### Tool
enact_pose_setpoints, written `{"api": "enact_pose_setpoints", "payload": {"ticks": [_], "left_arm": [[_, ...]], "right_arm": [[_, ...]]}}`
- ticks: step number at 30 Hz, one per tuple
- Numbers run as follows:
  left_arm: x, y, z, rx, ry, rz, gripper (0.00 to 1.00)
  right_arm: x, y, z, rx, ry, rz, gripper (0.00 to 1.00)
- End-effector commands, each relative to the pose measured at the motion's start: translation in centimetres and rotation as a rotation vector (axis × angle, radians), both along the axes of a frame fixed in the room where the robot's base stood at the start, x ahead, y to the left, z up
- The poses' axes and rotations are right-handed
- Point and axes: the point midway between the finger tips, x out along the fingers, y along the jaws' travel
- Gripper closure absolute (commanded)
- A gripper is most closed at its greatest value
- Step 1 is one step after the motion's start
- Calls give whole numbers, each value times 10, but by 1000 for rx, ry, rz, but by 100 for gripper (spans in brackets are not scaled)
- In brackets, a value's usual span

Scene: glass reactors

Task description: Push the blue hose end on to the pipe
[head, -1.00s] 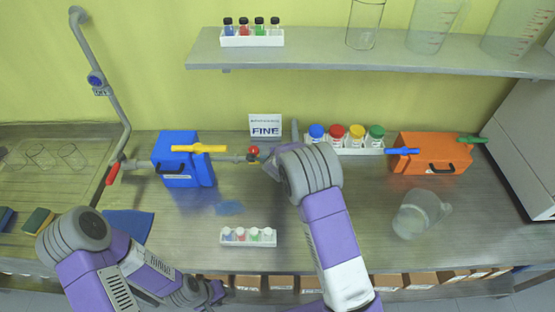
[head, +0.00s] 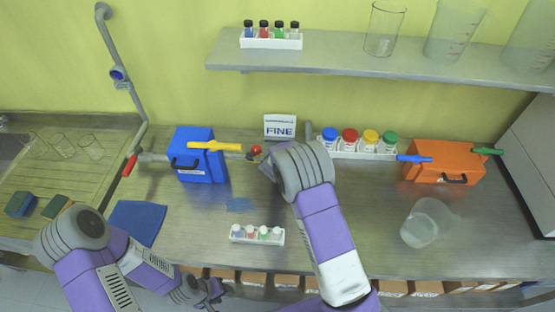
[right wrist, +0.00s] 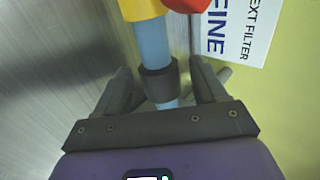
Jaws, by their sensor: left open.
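In the right wrist view a light-blue tube (right wrist: 152,42) with a dark collar (right wrist: 159,83) runs down between the fingers of my right gripper (right wrist: 162,88). The fingers stand apart on both sides of the collar, with narrow gaps showing. The tube meets a yellow fitting (right wrist: 142,8) at the top, beside a red part (right wrist: 188,4). I cannot tell whether the tube is the hose or the pipe. In the head view my right wrist hides this spot, by the red knob (head: 255,150). My left gripper (head: 214,291) is open and empty at the bench's front edge.
A blue box (head: 200,168) with a yellow handle-like part (head: 215,146) stands left, an orange box (head: 440,163) right. A white vial rack (head: 257,238) lies in front; a jug (head: 420,225) stands at right. A FINE sign (head: 280,126) stands behind my right wrist.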

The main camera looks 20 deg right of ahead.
Motion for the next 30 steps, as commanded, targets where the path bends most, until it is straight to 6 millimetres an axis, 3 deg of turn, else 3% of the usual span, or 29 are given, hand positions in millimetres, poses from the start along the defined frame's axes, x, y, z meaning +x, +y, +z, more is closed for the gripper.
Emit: {"api": "enact_pose_setpoints", "payload": {"ticks": [7, 18, 30], "left_arm": [[0, 0, 0, 0, 0, 0, 57], [0, 0, 5, 0, 0, 0, 57], [0, 0, 5, 0, 0, 0, 57]], "right_arm": [[-5, 1, 5, 0, 1, -1, 29], [-43, 16, 47, 2, -2, 1, 29], [-50, 18, 53, -1, 0, -1, 29]]}}
